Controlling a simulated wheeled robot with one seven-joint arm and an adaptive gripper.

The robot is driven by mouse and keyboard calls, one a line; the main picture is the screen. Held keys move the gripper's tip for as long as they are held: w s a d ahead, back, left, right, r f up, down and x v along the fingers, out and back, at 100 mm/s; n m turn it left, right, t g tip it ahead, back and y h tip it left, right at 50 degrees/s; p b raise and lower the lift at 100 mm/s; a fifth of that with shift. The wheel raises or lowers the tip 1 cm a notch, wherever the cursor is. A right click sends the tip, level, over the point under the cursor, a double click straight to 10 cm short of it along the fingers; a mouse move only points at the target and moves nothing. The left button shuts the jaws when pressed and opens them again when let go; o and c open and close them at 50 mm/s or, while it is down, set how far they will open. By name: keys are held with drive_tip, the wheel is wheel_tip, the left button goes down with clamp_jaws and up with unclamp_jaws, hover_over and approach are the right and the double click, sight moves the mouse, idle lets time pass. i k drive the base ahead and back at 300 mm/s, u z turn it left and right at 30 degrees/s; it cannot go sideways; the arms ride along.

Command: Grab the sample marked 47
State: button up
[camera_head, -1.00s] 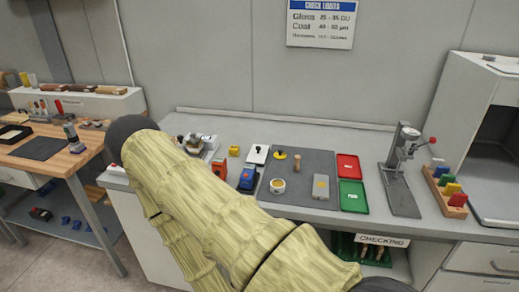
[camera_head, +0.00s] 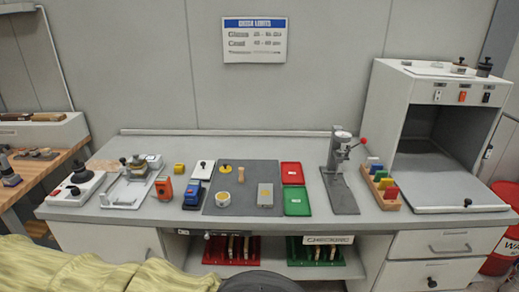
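No number 47 is readable in the head view. Small wooden-looking pieces stand upright in a red rack (camera_head: 221,250) and in a green rack (camera_head: 305,256) on the shelf under the bench. I cannot tell which piece is the sample. My yellow-sleeved arm crosses the lower left edge. My gripper is out of view.
The grey bench (camera_head: 326,208) holds a red tray (camera_head: 292,173), a green tray (camera_head: 297,201), a lever press (camera_head: 338,175) and a rack of coloured blocks (camera_head: 381,183). A booth (camera_head: 397,95) stands right, beside a red bin (camera_head: 504,246). A sign reads "CHECKING" (camera_head: 328,240).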

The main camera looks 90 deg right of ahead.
sight(265, 194)
drive_tip(key=k, duration=1.1)
drive_tip(key=z, duration=1.4)
